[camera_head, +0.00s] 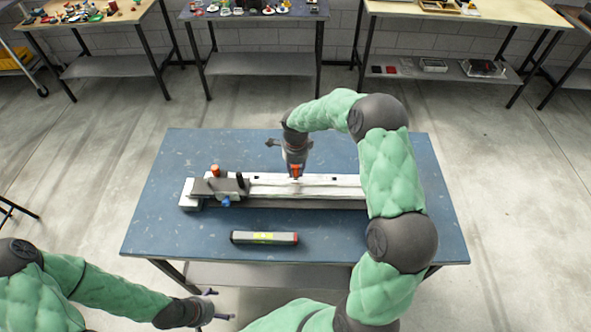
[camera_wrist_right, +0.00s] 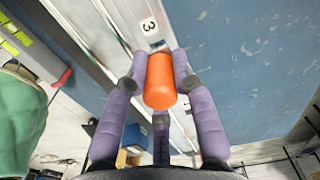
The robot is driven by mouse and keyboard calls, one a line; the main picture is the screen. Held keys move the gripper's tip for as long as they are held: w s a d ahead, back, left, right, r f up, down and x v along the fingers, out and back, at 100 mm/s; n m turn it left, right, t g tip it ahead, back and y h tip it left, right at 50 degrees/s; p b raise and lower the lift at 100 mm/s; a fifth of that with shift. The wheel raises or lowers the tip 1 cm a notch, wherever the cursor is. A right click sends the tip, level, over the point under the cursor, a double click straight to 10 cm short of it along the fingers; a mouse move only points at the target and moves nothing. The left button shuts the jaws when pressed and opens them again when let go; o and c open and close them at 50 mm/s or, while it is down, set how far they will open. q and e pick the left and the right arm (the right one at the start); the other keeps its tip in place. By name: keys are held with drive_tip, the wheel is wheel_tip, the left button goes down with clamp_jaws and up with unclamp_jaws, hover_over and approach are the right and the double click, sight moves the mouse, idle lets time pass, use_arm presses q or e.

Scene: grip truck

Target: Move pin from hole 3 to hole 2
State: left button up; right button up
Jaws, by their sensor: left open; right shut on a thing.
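A long pale metal rail (camera_head: 265,189) lies across the blue table. My right gripper (camera_head: 295,168) is over the middle of the rail, shut on the orange pin (camera_wrist_right: 160,82). The pin also shows as a small orange spot in the head view (camera_head: 295,173). In the right wrist view, a white label with the number 3 (camera_wrist_right: 149,25) shows on the rail just beyond the pin. The pin's lower end is hidden, so I cannot tell whether it sits in a hole. My left gripper (camera_head: 214,305) is open and empty, off the table's front left.
A dark clamp block (camera_head: 212,186) with orange, black and blue knobs sits at the rail's left end. My right arm hides the rail's right end. The table's front left (camera_head: 165,237) is clear.

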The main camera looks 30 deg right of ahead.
drive_tip(key=shift+r, duration=0.3)
drive_tip(key=shift+r+p, duration=1.3)
drive_tip(key=shift+r, duration=1.1)
wheel_tip(320, 180, up, 8)
drive_tip(key=p, duration=0.3)
drive_tip(key=shift+f+p, duration=0.25)
drive_tip(key=shift+p, duration=0.15)
